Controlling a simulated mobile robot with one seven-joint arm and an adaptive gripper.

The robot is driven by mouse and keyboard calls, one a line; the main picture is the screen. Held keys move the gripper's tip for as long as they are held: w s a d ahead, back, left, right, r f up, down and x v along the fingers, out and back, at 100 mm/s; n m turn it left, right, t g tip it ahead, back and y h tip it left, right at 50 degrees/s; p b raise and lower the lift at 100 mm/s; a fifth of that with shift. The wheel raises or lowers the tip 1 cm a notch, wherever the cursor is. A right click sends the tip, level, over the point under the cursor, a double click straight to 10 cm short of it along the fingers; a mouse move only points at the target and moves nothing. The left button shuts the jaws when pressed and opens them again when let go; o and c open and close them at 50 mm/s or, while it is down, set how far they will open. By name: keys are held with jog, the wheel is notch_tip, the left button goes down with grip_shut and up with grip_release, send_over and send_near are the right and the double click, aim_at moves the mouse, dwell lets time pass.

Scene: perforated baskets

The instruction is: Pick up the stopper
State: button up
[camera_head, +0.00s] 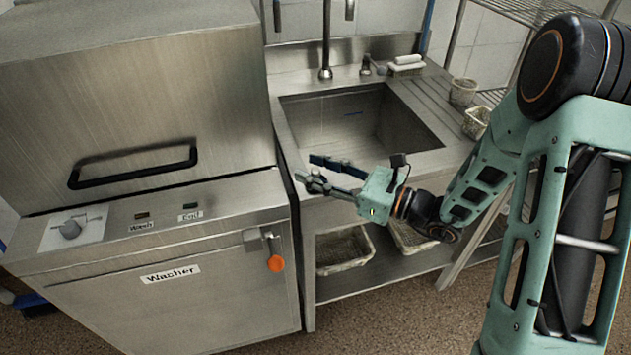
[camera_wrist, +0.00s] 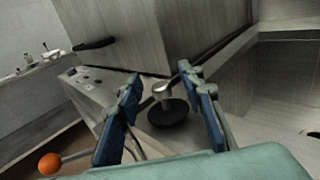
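The stopper (camera_wrist: 168,112) shows in the wrist view as a black round disc with a short silver metal knob on top. It sits upright on the steel surface beside the sink. My gripper (camera_wrist: 159,78) is open, with one blue-padded finger to the left of the stopper and one to the right. The fingers appear apart from it, and nothing is held. In the head view my gripper (camera_head: 311,170) is over the sink's left front edge.
The steel washer (camera_head: 160,290) stands close on the left, with an orange-knobbed lever (camera_head: 276,263). The sink basin (camera_head: 350,115) is open behind my gripper. Baskets (camera_head: 345,250) lie on the lower shelf. A brush (camera_head: 407,61) and cups are at the back right.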

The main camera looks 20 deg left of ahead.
aim_at(316, 170)
grip_shut()
jog(key=shift+r, duration=0.15)
dwell(0.4)
jog(key=shift+r+p, duration=0.55)
jog(key=shift+p, duration=0.05)
notch_tip(316, 170, up, 2)
jog(key=shift+r+p, duration=0.1)
jog(key=shift+p, duration=0.8)
jog(key=s+d+r+p, duration=0.2)
jog(key=s+r+p, duration=0.2)
jog(key=s+p, duration=0.2)
jog(key=s+d+r+p, duration=0.3)
jog(key=s+r+p, duration=0.2)
jog(key=p, duration=0.5)
jog(key=shift+s+d+r, duration=0.25)
jog(key=shift+s, duration=0.7)
